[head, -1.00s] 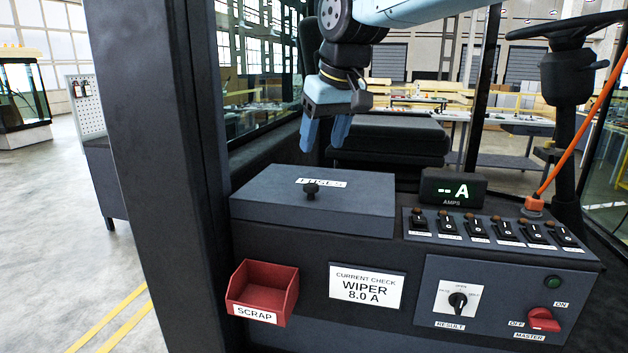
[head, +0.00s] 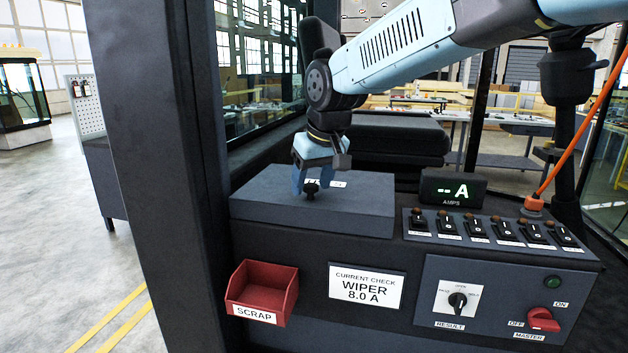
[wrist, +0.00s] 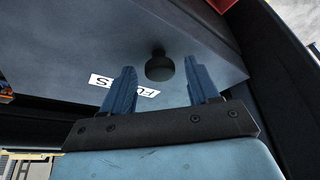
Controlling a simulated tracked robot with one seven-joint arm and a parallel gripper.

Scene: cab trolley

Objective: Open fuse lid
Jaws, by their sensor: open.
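The fuse lid (head: 258,207) is a dark grey, flat box cover with a white label, and it lies closed on top of the console. A small black knob (head: 311,189) stands on the lid near its front; it also shows in the wrist view (wrist: 159,66). I cannot tell whether a finger touches the knob. My gripper partly covers the lid's label (head: 340,184).
A black amps display (head: 453,188) and a row of several switches (head: 494,230) stand right of the lid. A red scrap bin (head: 262,291) hangs on the console front. A dark cab pillar (head: 165,180) rises at left. An orange cable (head: 580,130) runs up at right.

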